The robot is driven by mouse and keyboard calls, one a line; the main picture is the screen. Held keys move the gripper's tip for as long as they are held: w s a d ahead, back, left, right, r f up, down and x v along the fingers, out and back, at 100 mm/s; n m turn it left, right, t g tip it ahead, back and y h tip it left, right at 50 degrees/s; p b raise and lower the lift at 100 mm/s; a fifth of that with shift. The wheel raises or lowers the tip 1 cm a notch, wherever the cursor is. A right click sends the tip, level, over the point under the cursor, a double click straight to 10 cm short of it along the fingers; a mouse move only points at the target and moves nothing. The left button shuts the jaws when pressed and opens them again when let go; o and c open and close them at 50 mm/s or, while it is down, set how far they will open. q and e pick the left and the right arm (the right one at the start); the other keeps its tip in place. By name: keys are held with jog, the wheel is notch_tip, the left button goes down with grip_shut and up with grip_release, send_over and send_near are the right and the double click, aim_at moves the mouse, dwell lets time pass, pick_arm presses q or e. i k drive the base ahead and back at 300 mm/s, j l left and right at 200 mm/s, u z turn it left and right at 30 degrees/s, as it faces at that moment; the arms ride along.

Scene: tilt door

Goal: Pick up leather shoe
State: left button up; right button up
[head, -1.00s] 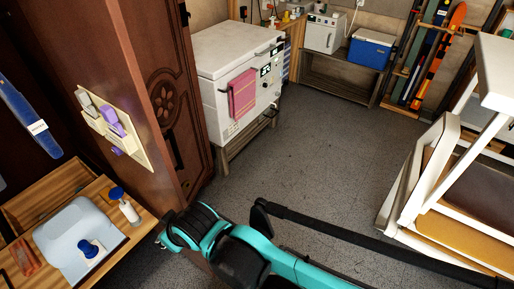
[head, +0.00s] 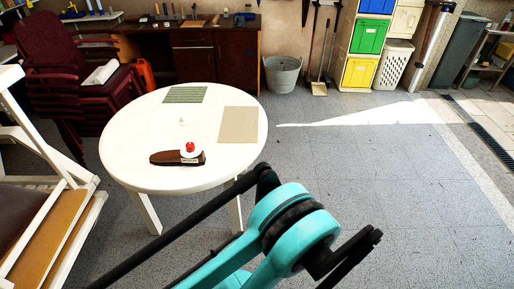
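A dark brown, long, shoe-like thing (head: 170,159), which I take for the leather shoe, lies on a round white table (head: 135,125) near its front edge. A small white item with a red ball on top (head: 190,151) sits at or against its right end; I cannot tell whether it rests on it or beside it. Teal and black links of my own arm fill the bottom middle, in front of the table and apart from the shoe. I see neither gripper's fingertips.
A green striped mat (head: 186,94) and a beige mat (head: 239,125) lie on the table. Stacked dark red chairs (head: 62,75) stand behind left, and white-framed furniture (head: 50,200) at left. A grey tub (head: 282,74) and coloured bins (head: 368,38) stand behind. The floor at right is open.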

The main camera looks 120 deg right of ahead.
aim_at(181, 156)
jog(key=z, duration=3.4)
jog(key=i+j+z, duration=0.1)
jog(key=z, duration=0.3)
jog(key=i+j+z, duration=0.15)
jog(key=z, duration=0.3)
jog(key=i+j, duration=0.15)
jog(key=j, duration=0.15)
jog(key=i+j+z, duration=0.15)
jog(key=i+j, duration=0.2)
jog(key=j, duration=0.3)
jog(key=i+j+z, duration=0.15)
jog(key=j, duration=0.15)
jog(key=i+j, duration=0.15)
jog(key=j, duration=0.2)
jog(key=i+j+z, duration=0.1)
jog(key=j, duration=0.25)
jog(key=i+j+z, duration=0.1)
jog(key=j, duration=0.25)
jog(key=i, duration=0.05)
